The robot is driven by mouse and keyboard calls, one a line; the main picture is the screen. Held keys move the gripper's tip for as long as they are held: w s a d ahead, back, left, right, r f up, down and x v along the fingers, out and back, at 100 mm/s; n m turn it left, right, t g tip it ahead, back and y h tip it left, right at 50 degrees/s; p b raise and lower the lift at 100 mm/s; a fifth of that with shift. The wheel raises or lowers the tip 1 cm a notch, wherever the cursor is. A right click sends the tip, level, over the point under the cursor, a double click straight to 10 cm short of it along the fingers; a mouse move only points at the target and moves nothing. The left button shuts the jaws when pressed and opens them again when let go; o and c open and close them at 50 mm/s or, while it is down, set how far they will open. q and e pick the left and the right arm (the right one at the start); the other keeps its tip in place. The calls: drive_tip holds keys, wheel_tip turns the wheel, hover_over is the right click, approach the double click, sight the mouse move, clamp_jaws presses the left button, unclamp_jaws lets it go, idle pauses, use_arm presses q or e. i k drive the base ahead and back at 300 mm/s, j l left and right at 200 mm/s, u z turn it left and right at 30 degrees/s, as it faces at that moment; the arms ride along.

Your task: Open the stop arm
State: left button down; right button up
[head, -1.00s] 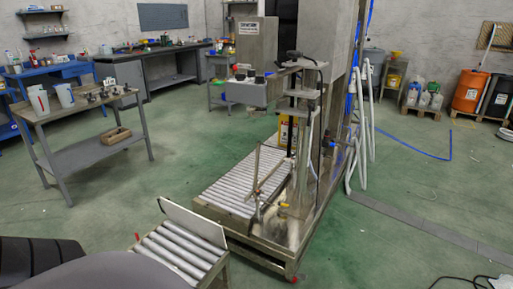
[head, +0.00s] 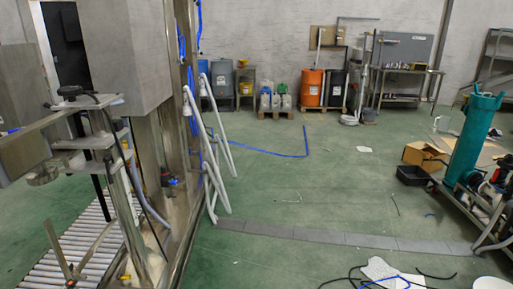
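The metal filling machine (head: 125,45) stands at the left of the head view, with a roller conveyor (head: 35,272) running through its base. Thin metal bars (head: 56,247) stand over the rollers near the bottom left, one upright and one slanted. They may be the stop arm, but I cannot tell for certain or see whether it is open or shut. The near end of the conveyor is cut off by the frame. Neither of my grippers is in view.
Cables lie at the bottom. A cart with a teal cylinder (head: 472,140) stands at the right; an orange drum (head: 311,87) at the back.

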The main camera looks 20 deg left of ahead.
sight(53, 238)
drive_tip(key=i, duration=0.6)
drive_tip(key=i+l+u, duration=0.1)
drive_tip(key=i, duration=0.5)
drive_tip(key=i+u, duration=0.5)
drive_tip(key=u, duration=0.15)
drive_tip(key=i+u, duration=0.35)
drive_tip(key=i+j+u, duration=0.1)
drive_tip(key=u, duration=0.3)
drive_tip(key=i+u, duration=0.35)
drive_tip(key=u, duration=0.4)
drive_tip(key=i+j, duration=0.1)
drive_tip(key=i, duration=0.55)
drive_tip(key=z, duration=4.2)
